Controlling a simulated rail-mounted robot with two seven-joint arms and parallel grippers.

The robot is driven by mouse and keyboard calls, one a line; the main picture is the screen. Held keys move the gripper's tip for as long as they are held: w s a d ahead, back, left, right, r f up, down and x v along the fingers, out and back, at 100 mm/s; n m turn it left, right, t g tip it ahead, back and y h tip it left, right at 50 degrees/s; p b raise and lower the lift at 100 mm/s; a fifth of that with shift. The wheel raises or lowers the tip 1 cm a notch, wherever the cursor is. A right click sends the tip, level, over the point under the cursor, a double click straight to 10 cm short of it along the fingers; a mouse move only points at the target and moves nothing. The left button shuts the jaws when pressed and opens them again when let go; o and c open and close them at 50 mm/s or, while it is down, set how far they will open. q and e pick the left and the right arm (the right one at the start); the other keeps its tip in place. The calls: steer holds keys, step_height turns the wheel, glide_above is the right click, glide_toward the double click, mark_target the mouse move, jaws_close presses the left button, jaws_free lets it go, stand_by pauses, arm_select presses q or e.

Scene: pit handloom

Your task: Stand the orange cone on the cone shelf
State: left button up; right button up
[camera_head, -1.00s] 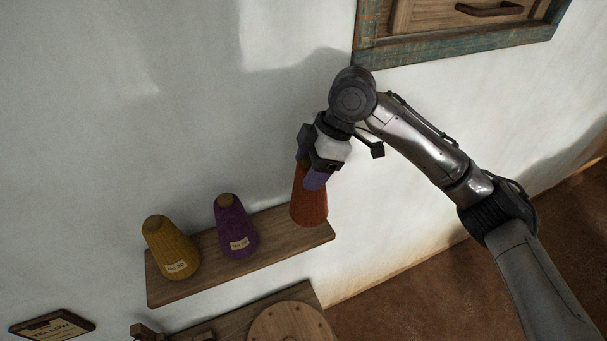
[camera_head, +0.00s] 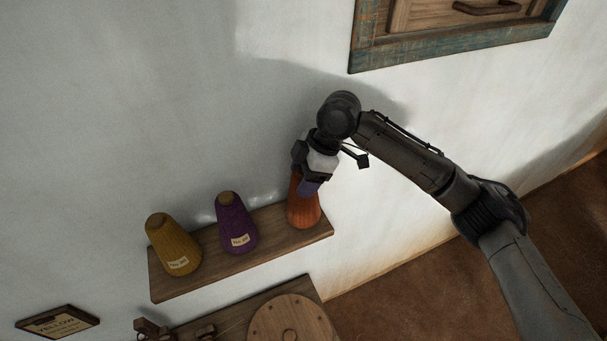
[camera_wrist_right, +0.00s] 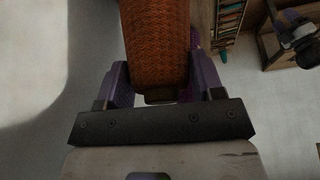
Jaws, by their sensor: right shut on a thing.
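The orange cone (camera_head: 303,207) is upright at the right end of the wooden cone shelf (camera_head: 205,284). Its base appears to be at the shelf board; I cannot tell whether it rests fully on it. My right gripper (camera_head: 309,186) is shut on the cone's narrow top from above. In the right wrist view the orange cone (camera_wrist_right: 157,45) sits between the purple fingers of the right gripper (camera_wrist_right: 160,88).
A yellow cone (camera_head: 172,245) and a purple cone (camera_head: 235,223) stand on the shelf to the left, with a gap before the orange one. Below are a wooden disc (camera_head: 270,330) and a YELLOW sign (camera_head: 58,322). A teal-framed cabinet (camera_head: 450,42) is at upper right.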

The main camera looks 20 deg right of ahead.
steer(key=o, duration=1.3)
steer(key=shift+f, duration=0.1)
steer(key=shift+d+r, duration=0.15)
steer(key=shift+r, duration=0.3)
steer(key=b+v, duration=0.1)
steer(key=v, duration=1)
steer(key=shift+r+b, duration=0.2)
steer(key=shift+b, duration=0.1)
